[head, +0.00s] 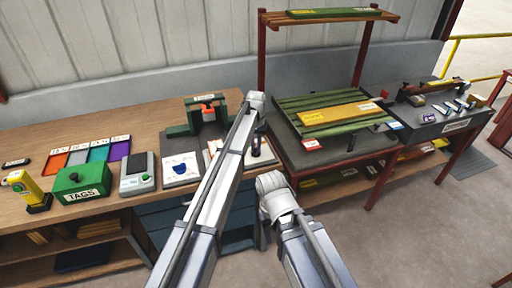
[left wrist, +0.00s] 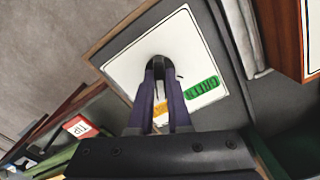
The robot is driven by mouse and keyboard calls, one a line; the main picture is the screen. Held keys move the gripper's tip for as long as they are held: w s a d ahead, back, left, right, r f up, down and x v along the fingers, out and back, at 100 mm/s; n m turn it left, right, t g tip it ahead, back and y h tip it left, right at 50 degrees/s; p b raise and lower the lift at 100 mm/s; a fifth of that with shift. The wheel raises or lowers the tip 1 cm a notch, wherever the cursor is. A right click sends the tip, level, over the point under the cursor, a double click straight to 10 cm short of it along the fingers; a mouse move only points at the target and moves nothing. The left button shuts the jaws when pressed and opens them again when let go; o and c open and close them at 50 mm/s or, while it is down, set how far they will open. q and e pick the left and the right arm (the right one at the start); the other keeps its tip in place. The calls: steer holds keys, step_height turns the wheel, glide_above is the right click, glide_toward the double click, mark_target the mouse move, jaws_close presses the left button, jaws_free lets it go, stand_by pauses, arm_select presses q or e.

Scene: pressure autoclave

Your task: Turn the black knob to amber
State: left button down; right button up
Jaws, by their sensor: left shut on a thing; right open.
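The black knob (left wrist: 159,61) stands on a white panel (left wrist: 128,70) in the left wrist view. My left gripper (left wrist: 161,72) is shut on it from above, and the fingers cover much of it. A green label (left wrist: 203,88) and a partly hidden amber patch (left wrist: 160,107) lie on the panel beside the fingers. Which mark the knob points to cannot be told. In the head view my left gripper (head: 255,146) is at the bench's right end, and the knob is hard to make out. My right gripper (head: 264,232) is low in front of the bench, largely hidden by its own arm.
A green TAGS box (head: 82,180), a grey device (head: 138,174) and a white panel with a blue mark (head: 181,168) stand left on the bench. A green stand (head: 183,130) is behind. A table with green slats (head: 325,100) is to the right. Floor lies open at front right.

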mark_target(256, 148)
arm_select(q)
steer(key=shift+m, duration=0.5)
stand_by(0.3)
steer(key=c, duration=0.9)
jaws_free()
steer(key=shift+o, duration=0.2)
step_height(256, 148, up, 8)
steer(key=p, duration=0.8)
steer(key=shift+f, duration=0.1)
